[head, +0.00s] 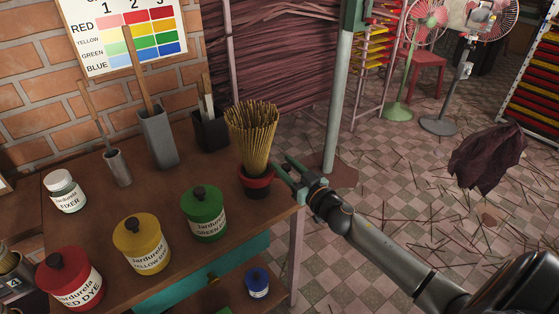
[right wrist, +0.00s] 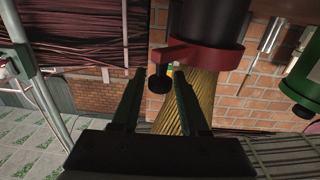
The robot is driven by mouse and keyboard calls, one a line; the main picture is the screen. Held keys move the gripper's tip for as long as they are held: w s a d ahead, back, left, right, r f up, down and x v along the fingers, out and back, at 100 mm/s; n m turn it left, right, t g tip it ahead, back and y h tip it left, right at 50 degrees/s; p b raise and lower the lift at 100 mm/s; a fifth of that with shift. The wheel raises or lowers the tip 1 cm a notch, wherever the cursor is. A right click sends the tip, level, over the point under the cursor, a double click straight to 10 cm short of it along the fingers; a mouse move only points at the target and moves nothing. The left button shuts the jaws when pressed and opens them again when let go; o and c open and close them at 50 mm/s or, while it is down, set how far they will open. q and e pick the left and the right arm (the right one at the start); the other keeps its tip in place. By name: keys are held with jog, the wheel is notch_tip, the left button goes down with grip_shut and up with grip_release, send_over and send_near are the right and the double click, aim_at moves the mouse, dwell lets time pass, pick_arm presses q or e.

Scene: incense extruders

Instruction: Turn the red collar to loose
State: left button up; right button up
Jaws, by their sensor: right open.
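The red collar (head: 262,182) is a ring around the top of a dark pot (head: 257,192) near the table's right edge. A bundle of yellowish sticks (head: 252,135) stands up out of it. In the right wrist view, where the pot appears upside down, the collar (right wrist: 222,57) has a side arm with a black knob (right wrist: 158,82). My right gripper (head: 287,178) is open, just right of the collar. In the right wrist view the knob shows between its fingertips (right wrist: 160,76); I cannot tell whether they touch it. My left gripper is not in view.
Green (head: 205,225), yellow (head: 142,258) and red (head: 70,290) dye jars stand on the wooden table (head: 100,222), left of the pot. A grey holder (head: 160,138) stands behind them. A green post (head: 340,90) rises just beyond the right gripper.

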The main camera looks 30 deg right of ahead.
jog(key=shift+w, duration=1.4)
jog(key=shift+a, duration=0.1)
grip_shut()
dwell(0.4)
